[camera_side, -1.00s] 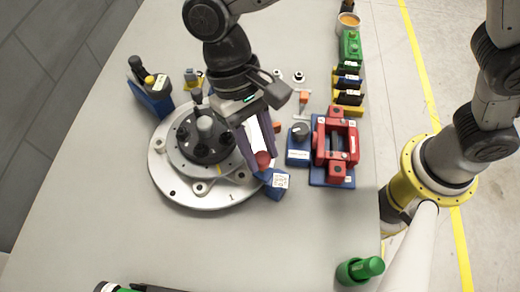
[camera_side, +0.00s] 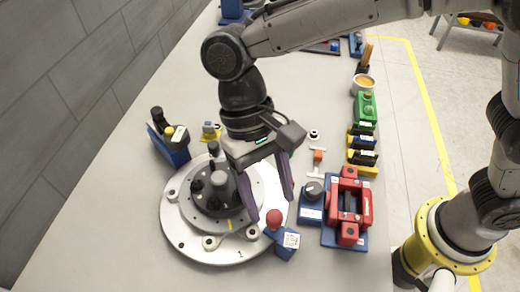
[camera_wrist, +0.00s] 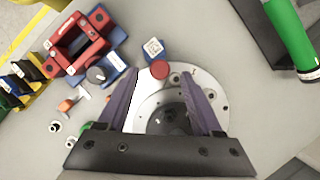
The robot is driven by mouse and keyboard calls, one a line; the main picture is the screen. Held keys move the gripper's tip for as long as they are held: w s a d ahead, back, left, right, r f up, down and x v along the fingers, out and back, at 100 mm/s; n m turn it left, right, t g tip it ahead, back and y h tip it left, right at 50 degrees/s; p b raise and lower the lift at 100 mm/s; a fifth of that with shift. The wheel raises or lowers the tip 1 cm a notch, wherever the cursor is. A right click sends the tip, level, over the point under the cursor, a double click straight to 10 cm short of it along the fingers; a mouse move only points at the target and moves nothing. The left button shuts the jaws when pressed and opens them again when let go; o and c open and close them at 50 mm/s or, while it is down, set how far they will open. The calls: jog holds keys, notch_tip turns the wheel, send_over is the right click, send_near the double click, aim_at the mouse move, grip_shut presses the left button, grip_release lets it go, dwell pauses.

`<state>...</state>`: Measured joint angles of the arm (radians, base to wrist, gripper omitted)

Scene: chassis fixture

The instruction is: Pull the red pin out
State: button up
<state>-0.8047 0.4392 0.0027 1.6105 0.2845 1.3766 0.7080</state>
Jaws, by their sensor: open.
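The red pin shows as a round red head (camera_side: 274,218) at the blue block (camera_side: 287,242) on the front right edge of the round metal fixture (camera_side: 190,248). Its shaft is hidden. The wrist view also shows the red head (camera_wrist: 159,69) beside the blue block (camera_wrist: 153,50) with its white code label. My gripper (camera_side: 272,208) is open, with its two purple fingers pointing down on either side of the red head. In the wrist view the head lies between the fingertips (camera_wrist: 155,74). I see no contact, and the height gap is unclear.
A blue box with a dark knob (camera_side: 312,197) and a red frame on a blue base (camera_side: 349,205) stand close to the right. Dark knobs and a grey post (camera_side: 218,186) rise from the fixture. The table in front of the fixture is clear.

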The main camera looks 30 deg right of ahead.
jog(key=v, duration=1.1)
jog(key=shift+r, duration=0.15)
jog(key=shift+w, duration=0.15)
